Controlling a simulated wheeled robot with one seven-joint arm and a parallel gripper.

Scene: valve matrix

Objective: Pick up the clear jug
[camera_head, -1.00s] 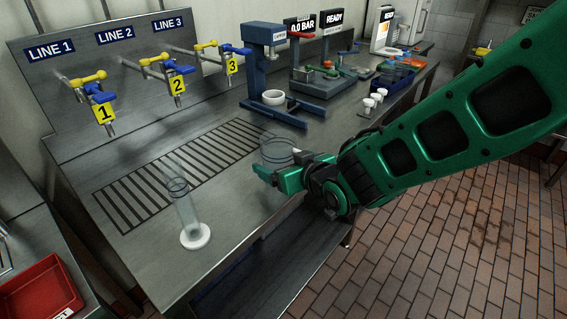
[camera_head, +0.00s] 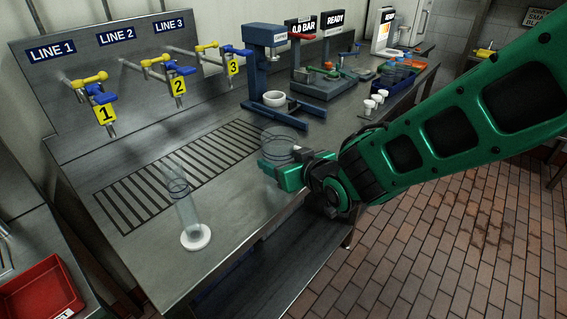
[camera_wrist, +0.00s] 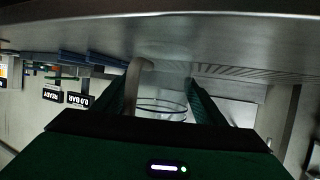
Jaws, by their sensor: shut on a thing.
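The clear jug (camera_head: 279,138) is a see-through vessel with dark rings, in the middle of the head view at the bench's front edge. My gripper (camera_head: 282,170) is shut on it from the front right. The lower part of the jug is hidden behind the green finger in the head view. In the wrist view the jug (camera_wrist: 162,107) shows between the two fingers of my gripper (camera_wrist: 162,88), with its rings visible. The jug seems to be slightly above the bench, but its base is hidden.
A tall clear cylinder on a white base (camera_head: 195,237) stands at the left front. A slotted drain grate (camera_head: 165,180) lies behind it. Numbered valves (camera_head: 106,114) line the back panel. A blue press stand (camera_head: 268,75) and small white cups (camera_head: 370,106) stand farther right.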

